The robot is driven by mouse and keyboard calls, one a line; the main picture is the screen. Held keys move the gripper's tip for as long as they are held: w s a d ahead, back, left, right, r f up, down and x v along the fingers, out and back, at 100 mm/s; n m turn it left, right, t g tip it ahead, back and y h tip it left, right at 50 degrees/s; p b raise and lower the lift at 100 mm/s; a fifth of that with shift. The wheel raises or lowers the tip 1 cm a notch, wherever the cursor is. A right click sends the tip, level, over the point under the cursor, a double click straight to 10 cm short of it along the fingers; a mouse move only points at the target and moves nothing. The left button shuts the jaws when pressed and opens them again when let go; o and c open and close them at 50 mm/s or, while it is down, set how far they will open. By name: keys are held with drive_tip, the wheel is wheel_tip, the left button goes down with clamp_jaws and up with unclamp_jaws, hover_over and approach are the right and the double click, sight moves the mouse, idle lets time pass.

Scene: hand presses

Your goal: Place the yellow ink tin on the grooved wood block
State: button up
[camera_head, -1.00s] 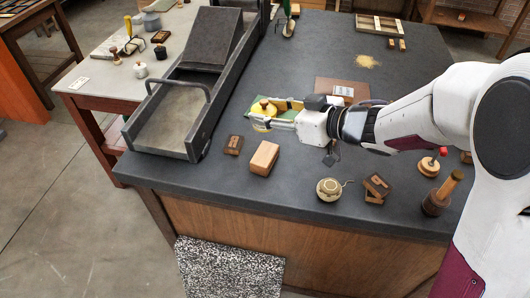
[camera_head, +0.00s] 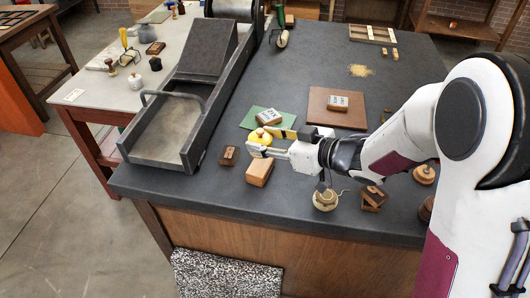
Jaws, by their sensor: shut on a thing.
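My gripper (camera_head: 264,141) is shut on the yellow ink tin (camera_head: 260,137), a small round tin with a brownish knob on top. It holds the tin between two fingers, above the counter's left part, near the green mat's front edge. A light brown wood block (camera_head: 259,173) lies just in front of the gripper. A smaller dark wood block (camera_head: 228,155) with marks on its top lies to its left. I cannot make out which block is grooved. The tin looks apart from both blocks, though its height is hard to judge.
The press bed (camera_head: 160,130) stands left. A round cream tin (camera_head: 325,198) and stacked wood blocks (camera_head: 373,198) lie right of the gripper.

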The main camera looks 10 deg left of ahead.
drive_tip(key=shift+f, duration=0.35)
drive_tip(key=shift+f, duration=1.9)
drive_tip(key=shift+f, duration=0.15)
drive_tip(key=o, duration=1.3)
drive_tip(key=shift+d+r, duration=0.15)
drive_tip(key=shift+r, duration=0.05)
drive_tip(key=v, duration=1.1)
drive_tip(key=shift+s+d, duration=0.2)
drive_tip(key=shift+d, duration=0.05)
